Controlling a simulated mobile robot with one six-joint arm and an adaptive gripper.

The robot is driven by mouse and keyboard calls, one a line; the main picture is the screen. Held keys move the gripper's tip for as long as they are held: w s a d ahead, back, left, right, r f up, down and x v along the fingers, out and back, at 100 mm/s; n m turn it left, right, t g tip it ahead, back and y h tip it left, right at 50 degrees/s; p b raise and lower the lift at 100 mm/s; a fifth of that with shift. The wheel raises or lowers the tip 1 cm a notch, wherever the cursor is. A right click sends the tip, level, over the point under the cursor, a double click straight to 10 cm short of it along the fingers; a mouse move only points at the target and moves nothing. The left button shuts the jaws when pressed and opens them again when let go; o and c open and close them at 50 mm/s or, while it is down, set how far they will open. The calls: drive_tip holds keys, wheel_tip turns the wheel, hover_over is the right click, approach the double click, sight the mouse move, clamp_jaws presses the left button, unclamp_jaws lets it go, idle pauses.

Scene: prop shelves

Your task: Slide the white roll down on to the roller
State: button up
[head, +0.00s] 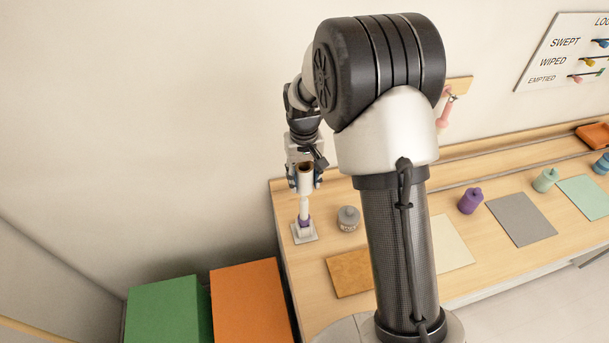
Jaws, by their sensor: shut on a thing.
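The white roll (306,182) is upright in my gripper (305,184), with its brown core opening showing at the top. My gripper is shut on the roll's sides, above the left end of the bench. The roller (304,208) is a pale upright post with a purple part near its foot, on a light square base (311,236). The roll is over the roller in the picture, and its lower end meets the visible top of the post. I cannot tell whether the post is inside the core or only below it.
A grey jar (348,219) stands close right of the roller. The wooden bench (300,270) also bears a brown mat (350,272), a purple bottle (470,201) and a grey mat (521,219). Green (168,310) and orange (249,300) boxes stand left of it. A wall is behind.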

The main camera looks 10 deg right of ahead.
sight(304, 199)
drive_tip(key=shift+f+b, duration=1.05)
drive_tip(key=shift+f, duration=0.8)
drive_tip(key=shift+f+b, duration=2)
drive_tip(key=shift+f, duration=1)
idle(3.2)
